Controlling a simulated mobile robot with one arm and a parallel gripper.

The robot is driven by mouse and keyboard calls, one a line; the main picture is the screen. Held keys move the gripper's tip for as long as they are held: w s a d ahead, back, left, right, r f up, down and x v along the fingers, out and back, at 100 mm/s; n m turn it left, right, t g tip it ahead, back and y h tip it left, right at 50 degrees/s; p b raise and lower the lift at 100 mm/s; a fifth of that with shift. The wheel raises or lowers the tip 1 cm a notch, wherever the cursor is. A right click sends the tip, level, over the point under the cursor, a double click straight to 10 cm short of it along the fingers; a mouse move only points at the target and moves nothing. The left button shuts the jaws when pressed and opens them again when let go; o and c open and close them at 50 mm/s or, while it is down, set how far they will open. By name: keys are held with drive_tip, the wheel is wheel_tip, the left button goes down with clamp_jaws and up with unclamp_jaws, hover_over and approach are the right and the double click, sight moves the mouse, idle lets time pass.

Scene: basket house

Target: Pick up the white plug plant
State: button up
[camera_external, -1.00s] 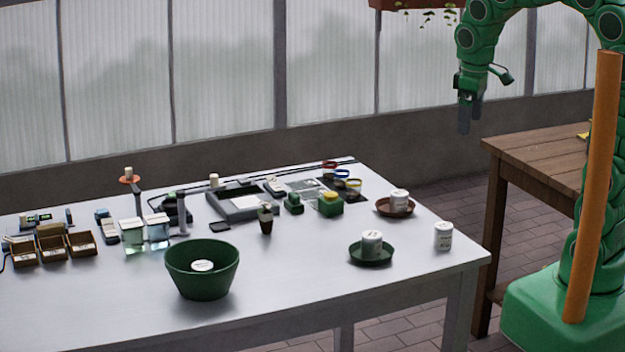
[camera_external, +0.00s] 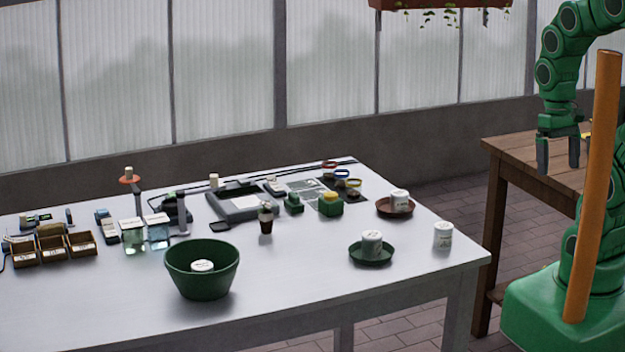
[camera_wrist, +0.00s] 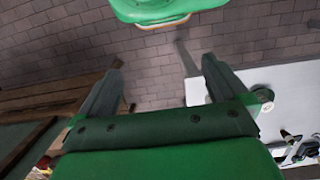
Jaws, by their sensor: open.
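A small dark tapered plug with a pale whitish top (camera_external: 266,218) stands upright near the middle of the white table (camera_external: 330,270). It looks like the plug plant, but it is too small to be sure. My gripper (camera_external: 558,158) is open and empty, its fingers pointing down. It hangs at the right, near the wooden table and well away from the plug. In the wrist view my gripper (camera_wrist: 162,64) has nothing between its fingers, with brick floor beyond.
A green bowl (camera_external: 202,278) with a white-labelled item inside is at the front. White jars (camera_external: 372,243) stand on a green saucer (camera_external: 371,258), a brown saucer (camera_external: 382,207) and the bare right corner. A wooden table (camera_external: 520,155) and an orange post (camera_external: 592,190) are at right.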

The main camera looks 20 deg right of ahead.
drive_tip(key=c, duration=0.7)
